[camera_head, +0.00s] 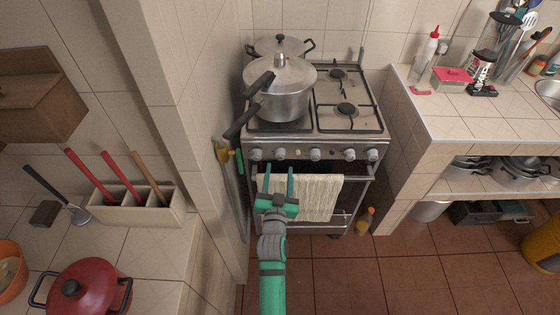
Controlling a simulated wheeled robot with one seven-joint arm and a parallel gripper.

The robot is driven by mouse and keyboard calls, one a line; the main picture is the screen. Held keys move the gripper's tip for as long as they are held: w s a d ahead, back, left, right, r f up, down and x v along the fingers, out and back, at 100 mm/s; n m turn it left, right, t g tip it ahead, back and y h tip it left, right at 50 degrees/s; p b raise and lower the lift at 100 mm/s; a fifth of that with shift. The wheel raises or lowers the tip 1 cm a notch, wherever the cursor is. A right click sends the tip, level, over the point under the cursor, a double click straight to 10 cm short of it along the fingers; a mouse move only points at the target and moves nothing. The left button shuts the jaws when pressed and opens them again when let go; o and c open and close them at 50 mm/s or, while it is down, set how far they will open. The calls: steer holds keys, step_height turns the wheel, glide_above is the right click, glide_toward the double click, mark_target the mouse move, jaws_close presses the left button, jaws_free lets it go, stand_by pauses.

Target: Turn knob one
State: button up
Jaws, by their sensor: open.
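The stove (300,138) stands in the middle of the head camera view with a row of several round grey knobs on its front panel. The leftmost knob (256,154) is at the left end of the panel. The other knobs, such as the middle one (315,154) and the rightmost one (372,154), run to the right. I cannot tell which is knob one. My gripper (277,172) is in front of the oven door, just below the knob row and right of the leftmost knob. Its two green fingers point toward the panel, apart, with nothing between them.
A cream towel (318,197) hangs on the oven door beside my gripper. A pressure cooker (280,92) and another pot (280,46) stand on the left burners, long black handles toward the left front. A wall edge is close left; tiled floor (345,270) is open in front.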

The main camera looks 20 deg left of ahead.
mark_target(280, 158)
steer(key=shift+w+a, duration=0.2)
steer(key=shift+w, duration=0.7)
steer(key=shift+w+a, duration=0.2)
steer(key=shift+w, duration=0.7)
steer(key=shift+w+a, duration=0.2)
steer(key=shift+w, duration=0.7)
